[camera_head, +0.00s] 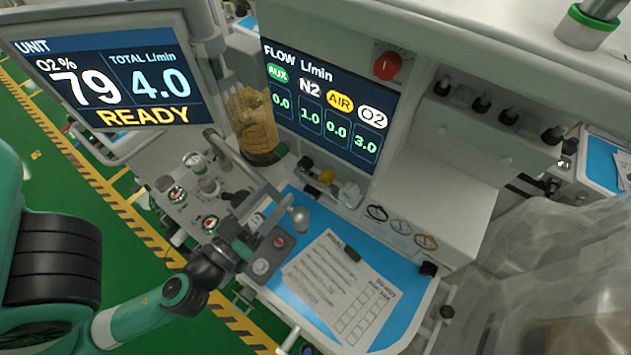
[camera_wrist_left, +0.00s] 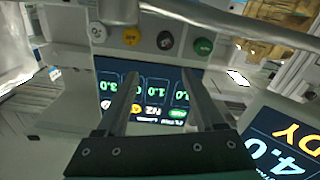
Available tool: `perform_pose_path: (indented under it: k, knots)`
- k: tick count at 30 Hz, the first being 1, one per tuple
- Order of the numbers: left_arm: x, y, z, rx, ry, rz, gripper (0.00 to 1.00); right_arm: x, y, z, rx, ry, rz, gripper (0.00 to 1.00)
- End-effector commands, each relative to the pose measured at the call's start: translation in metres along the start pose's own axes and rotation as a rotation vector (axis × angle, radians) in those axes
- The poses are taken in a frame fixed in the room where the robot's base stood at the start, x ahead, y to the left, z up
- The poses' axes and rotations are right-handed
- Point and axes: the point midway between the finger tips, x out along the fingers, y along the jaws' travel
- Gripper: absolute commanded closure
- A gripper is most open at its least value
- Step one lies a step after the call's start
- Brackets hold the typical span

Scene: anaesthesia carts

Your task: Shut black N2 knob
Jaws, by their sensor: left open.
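The black N2 knob (camera_head: 305,163) sits in the row under the flow screen (camera_head: 325,105), which reads N2 1.0. In the left wrist view the black knob (camera_wrist_left: 165,40) shows upside down between the yellow knob (camera_wrist_left: 131,36) and the green knob (camera_wrist_left: 203,46). My left gripper (camera_head: 243,238) is in front of the machine, lower left of the knobs. In the wrist view its two fingers (camera_wrist_left: 161,78) are apart and empty, and the black knob shows beyond the tips, not touched. My right gripper is out of view.
The white knob (camera_head: 349,194) is right of the yellow one. A metal ball-ended part (camera_head: 299,217) stands near my left gripper. A brown canister (camera_head: 254,123) is left of the knobs. A paper form (camera_head: 340,290) lies on the blue worktop (camera_head: 408,318).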

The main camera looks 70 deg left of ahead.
Motion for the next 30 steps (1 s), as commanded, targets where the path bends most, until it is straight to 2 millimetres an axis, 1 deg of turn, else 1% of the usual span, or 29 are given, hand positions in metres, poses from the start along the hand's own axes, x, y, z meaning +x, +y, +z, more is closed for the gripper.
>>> perform_pose_path:
  k: [1,3,11,16,20,21,22,24,27,30]
  knots:
    - [-0.004,-0.006,0.017,0.009,-0.015,-0.005,0.31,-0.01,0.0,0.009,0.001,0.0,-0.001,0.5]
    - [-0.005,-0.009,0.022,0.013,-0.022,-0.007,0.31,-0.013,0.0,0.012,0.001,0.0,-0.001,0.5]
    - [-0.003,-0.008,0.021,0.01,-0.022,-0.009,0.31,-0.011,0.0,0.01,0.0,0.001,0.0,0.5]
    - [0.009,-0.009,0.023,0.009,-0.031,-0.016,0.31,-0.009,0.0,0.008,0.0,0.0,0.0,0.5]
    - [0.026,-0.01,0.018,0.008,-0.013,-0.015,0.31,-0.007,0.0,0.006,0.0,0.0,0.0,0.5]
    - [0.035,-0.007,0.011,0.008,-0.015,-0.013,0.31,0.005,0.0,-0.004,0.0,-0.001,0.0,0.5]
    - [0.043,-0.007,0.009,0.01,-0.016,-0.013,0.31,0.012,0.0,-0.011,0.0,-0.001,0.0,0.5]
    - [0.059,-0.008,0.009,0.009,-0.014,-0.013,0.31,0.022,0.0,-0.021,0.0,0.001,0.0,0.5]
    - [0.081,-0.007,0.013,0.01,-0.017,-0.009,0.31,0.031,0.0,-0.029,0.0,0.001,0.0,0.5]
    - [0.098,-0.008,0.017,0.01,-0.017,-0.008,0.31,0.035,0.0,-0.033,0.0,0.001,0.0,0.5]
